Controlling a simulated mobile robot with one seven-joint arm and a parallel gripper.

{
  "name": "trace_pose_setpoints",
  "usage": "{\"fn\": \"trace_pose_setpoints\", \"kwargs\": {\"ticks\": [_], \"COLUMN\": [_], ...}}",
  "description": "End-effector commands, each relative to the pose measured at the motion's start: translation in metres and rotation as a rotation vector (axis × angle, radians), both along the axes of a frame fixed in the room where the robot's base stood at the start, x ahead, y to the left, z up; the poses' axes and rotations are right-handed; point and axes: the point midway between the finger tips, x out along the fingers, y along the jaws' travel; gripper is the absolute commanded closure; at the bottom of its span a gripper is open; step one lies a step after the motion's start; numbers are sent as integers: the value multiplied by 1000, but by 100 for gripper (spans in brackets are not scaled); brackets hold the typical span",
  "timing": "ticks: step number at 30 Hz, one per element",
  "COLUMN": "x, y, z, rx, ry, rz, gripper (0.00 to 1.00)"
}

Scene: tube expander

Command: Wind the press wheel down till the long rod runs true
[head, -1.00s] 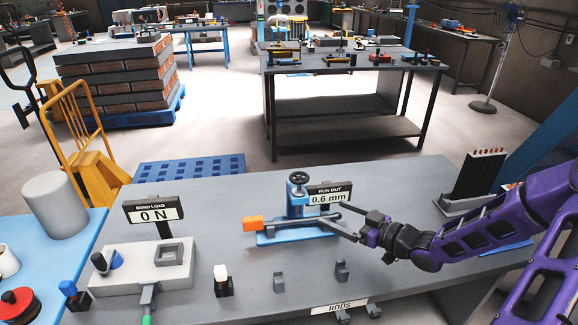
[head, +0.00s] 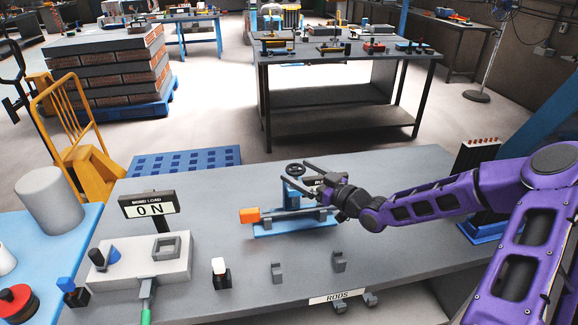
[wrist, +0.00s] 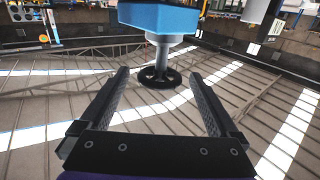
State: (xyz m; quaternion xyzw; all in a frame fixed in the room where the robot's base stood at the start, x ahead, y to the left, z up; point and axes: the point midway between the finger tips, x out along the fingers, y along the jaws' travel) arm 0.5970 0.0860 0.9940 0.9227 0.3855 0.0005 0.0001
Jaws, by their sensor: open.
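The press (head: 293,187) is a blue post on a blue base (head: 290,229) on the grey bench, topped by a dark press wheel (head: 294,168). The long rod (head: 290,214) lies across the base beside an orange block (head: 250,215). My gripper (head: 306,172) is open and empty, its fingers pointing left at the wheel. In the wrist view the wheel (wrist: 156,79) lies ahead between the fingertips (wrist: 159,73), with a gap visible on both sides. I cannot tell whether the fingertips reach its rim. The run-out sign is mostly hidden behind my gripper, its reading unreadable.
The bend load sign (head: 148,206) reads 0 N above a pale box (head: 120,265) at the left. Small grey rests (head: 278,272) stand in front of the press near the RODS label (head: 337,296). A finned dark rack (head: 478,168) stands at the right.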

Motion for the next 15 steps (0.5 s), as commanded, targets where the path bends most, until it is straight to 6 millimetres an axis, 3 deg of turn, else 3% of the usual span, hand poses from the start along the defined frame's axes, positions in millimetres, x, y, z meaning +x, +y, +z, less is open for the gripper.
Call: {"fn": "trace_pose_setpoints", "kwargs": {"ticks": [6,15], "x": [24,32], "y": [24,32], "z": [0,0], "rx": [1,-1], "ry": [1,1], "rz": [1,-1], "gripper": [4,4]}}
